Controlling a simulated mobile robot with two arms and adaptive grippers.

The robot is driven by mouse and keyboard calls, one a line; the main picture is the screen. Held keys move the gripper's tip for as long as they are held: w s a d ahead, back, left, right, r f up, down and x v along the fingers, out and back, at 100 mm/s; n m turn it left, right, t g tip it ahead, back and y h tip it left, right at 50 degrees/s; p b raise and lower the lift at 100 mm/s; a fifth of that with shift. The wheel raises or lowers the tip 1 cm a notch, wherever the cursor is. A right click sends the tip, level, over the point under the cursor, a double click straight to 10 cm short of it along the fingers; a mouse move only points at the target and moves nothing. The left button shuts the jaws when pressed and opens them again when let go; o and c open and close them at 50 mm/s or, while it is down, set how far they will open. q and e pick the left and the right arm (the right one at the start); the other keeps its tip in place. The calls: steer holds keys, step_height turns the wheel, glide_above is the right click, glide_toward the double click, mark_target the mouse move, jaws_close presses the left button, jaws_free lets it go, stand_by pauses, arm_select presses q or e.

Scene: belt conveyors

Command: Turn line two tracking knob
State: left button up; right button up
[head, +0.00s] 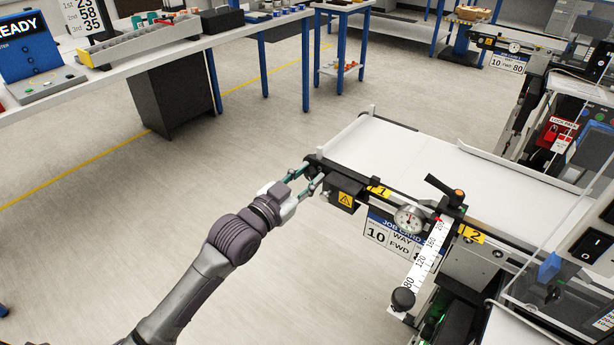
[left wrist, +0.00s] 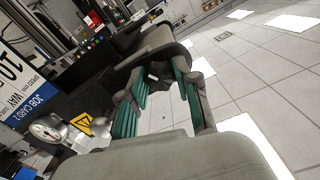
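My left gripper (head: 312,174) is at the near left corner of the closest conveyor, beside its dark end piece (head: 315,160). Its two teal-padded fingers are apart; the left wrist view shows the gap between them (left wrist: 158,72) with a dark rounded part just beyond. I cannot tell whether the fingers touch it. A tracking knob is not clearly distinguishable there; the fingers and end piece partly hide that spot. The job card (head: 390,237) below the conveyor also shows in the left wrist view (left wrist: 22,88), reading "JOB CARD 2". My right gripper is not in view.
The conveyor's white belt (head: 400,150) is empty. On its near side are a warning-marked box (head: 345,194), a dial gauge (head: 409,218), a black lever (head: 444,188) and a ruler arm with a round black knob (head: 403,299). Open floor (head: 210,175) lies left of the conveyor.

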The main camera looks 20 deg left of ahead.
arm_select(q)
jaws_close()
steer(key=shift+r+n+p, duration=0.15)
steer(key=shift+n+p, duration=0.55)
steer(key=shift+p, duration=0.15)
steer(key=shift+n+p, duration=1.05)
steer(key=shift+n, duration=0.15)
steer(key=n+p, duration=0.2)
steer(key=n, duration=0.1)
steer(key=shift+n+p, duration=0.65)
steer(key=shift+n, duration=0.85)
